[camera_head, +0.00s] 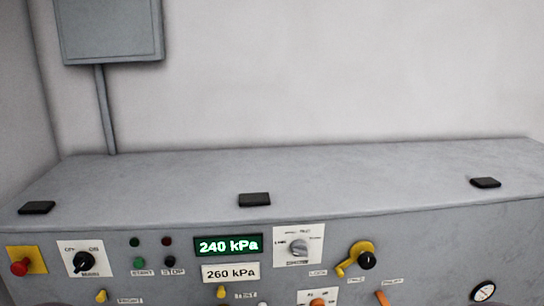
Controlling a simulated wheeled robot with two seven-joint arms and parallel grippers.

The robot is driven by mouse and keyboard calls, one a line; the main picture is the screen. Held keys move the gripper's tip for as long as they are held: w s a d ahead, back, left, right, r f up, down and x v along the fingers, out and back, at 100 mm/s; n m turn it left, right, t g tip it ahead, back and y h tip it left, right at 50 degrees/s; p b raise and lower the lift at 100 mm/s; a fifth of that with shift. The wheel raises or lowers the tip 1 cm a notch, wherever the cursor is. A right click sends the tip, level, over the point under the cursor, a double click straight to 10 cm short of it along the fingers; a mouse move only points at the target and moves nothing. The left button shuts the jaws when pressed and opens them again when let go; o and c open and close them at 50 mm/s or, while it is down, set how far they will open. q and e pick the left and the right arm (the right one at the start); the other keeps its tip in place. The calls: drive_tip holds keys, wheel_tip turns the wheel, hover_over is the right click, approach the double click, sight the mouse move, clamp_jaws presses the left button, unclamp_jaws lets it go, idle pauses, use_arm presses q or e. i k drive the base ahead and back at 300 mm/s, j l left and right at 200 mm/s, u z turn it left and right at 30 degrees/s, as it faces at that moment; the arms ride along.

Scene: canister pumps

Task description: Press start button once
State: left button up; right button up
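The green start button (139,263) sits on the front panel of the grey console (300,175), left of centre, with a START label (143,273) under it. Right beside it is the black stop button (169,262) with a STOP label. A small dark green lamp (134,242) and a dark red lamp (167,241) are above them; neither looks brightly lit.
A red emergency button (20,267) on a yellow plate and a black rotary knob (83,262) are left of the buttons. A green display (228,246) reads 240 kPa above a 260 kPa plate (231,272). A yellow crank (359,257) is further right. Black pads (254,199) lie on top.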

sight(138, 263)
drive_tip(key=k+j+z, duration=0.1)
drive_tip(key=k+z, duration=0.2)
drive_tip(key=k, duration=0.9)
